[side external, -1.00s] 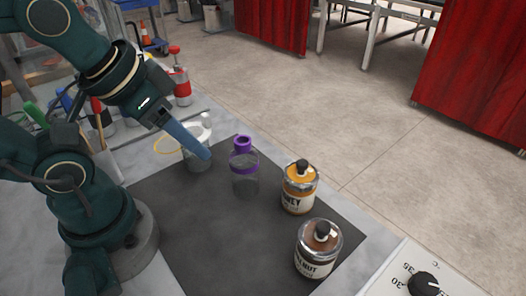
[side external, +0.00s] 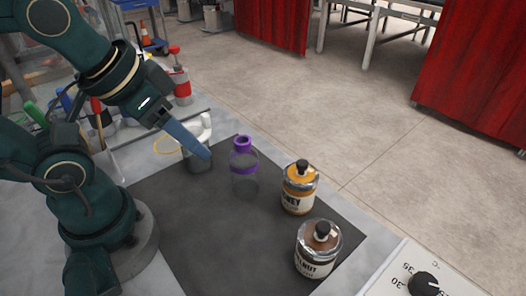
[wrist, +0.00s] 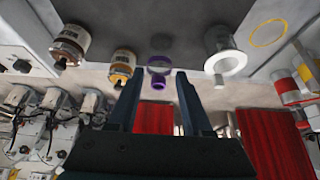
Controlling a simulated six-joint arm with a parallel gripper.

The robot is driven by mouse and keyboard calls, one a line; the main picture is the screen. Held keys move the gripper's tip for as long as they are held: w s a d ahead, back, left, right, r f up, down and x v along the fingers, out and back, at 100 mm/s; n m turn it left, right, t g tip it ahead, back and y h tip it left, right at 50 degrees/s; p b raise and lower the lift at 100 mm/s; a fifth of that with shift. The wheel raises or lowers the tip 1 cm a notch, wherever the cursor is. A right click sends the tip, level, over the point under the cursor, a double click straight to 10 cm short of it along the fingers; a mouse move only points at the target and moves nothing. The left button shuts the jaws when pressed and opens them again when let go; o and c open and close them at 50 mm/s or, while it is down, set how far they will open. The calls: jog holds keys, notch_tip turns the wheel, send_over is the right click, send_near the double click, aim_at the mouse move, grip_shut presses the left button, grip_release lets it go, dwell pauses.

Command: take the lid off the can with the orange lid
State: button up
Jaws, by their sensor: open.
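The can with the orange lid (side external: 299,190) stands upright on the dark mat (side external: 205,222), right of centre. Its lid (side external: 300,174) is on and has a black knob. In the wrist view this can (wrist: 122,65) appears upside down, left of the purple-collared bottle. My gripper (side external: 208,153) is raised to the left of the can and well apart from it, beside the white-topped jar. In the wrist view my gripper's two fingers (wrist: 158,98) are spread with nothing between them.
A clear bottle with a purple cap (side external: 243,168) stands between my gripper and the can. A can with a brown lid (side external: 318,248) stands in front of the orange one. A white-topped jar (side external: 198,160) is behind my fingers. A dial box (side external: 425,284) sits at right.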

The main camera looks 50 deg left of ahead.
jog(key=shift+o, duration=0.3)
jog(key=shift+o, duration=0.5)
